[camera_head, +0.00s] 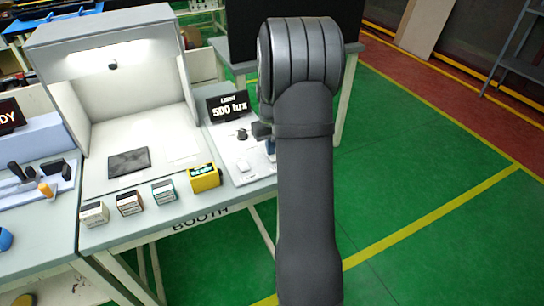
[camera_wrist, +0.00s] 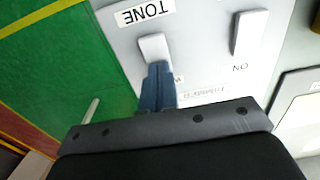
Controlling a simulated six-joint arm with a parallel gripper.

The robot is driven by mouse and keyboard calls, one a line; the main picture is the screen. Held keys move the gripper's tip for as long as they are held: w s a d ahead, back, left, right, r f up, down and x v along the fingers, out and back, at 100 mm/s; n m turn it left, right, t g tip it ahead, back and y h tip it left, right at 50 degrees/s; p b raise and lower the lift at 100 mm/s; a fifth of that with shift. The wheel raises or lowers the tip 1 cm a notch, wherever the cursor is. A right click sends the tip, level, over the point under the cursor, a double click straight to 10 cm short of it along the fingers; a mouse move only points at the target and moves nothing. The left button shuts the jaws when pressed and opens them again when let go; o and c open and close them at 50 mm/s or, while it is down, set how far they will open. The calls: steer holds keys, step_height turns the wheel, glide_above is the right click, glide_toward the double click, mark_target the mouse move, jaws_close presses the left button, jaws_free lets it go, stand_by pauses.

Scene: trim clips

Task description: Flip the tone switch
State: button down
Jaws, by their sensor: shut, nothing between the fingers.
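The tone switch (camera_wrist: 153,46) is a white lever on a pale panel (camera_wrist: 205,45), below a label reading TONE (camera_wrist: 143,12), which is upside down in the wrist view. My gripper (camera_wrist: 158,66) has its blue fingers together and empty. Its tips overlap the lower end of the tone switch; I cannot tell whether they touch it. The fingers partly cover the lettering beside them. In the head view the panel (camera_head: 238,158) lies at the right end of the booth table, and my arm hides part of it and most of the gripper.
A second white switch (camera_wrist: 249,32) stands to the right of the tone switch, with an ON label near it. A display reading 500 lux (camera_head: 229,106) stands behind the panel. A yellow box (camera_head: 204,178) and several small blocks line the table's front edge.

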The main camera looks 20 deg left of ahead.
steer(key=shift+r, duration=3.45)
steer(key=shift+f, duration=0.1)
step_height(320, 180, down, 7)
steer(key=shift+r, duration=0.1)
steer(key=shift+r, duration=0.1)
